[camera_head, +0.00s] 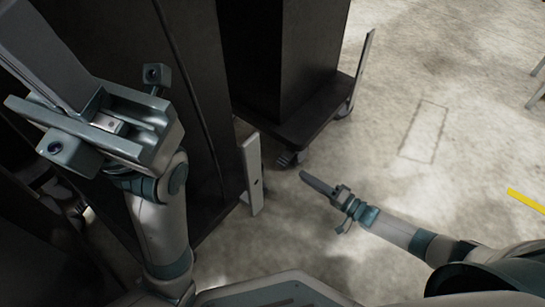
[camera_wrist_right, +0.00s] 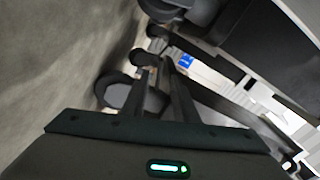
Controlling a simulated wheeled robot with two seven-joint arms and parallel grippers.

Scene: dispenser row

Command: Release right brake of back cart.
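The cart at the top middle (camera_head: 325,122) has a dark body on a low dark base, with casters under its edge. One caster (camera_head: 287,158) is at its near corner and another (camera_head: 344,112) at its right corner. My right gripper (camera_head: 303,176) is low over the floor, just right of and below the near caster. In the right wrist view its dark fingers (camera_wrist_right: 159,66) point towards dark wheels (camera_wrist_right: 118,92); contact is unclear. No brake lever can be made out. My left gripper (camera_head: 52,58) is raised at the upper left, away from the casters. Neither gripper's opening can be judged.
A nearer dark cart (camera_head: 196,120) fills the left middle, with a pale upright plate (camera_head: 252,175) at its right edge. Another pale upright (camera_head: 360,72) stands at the far cart's right. The concrete floor (camera_head: 455,105) is open to the right, with a yellow strip (camera_head: 526,201).

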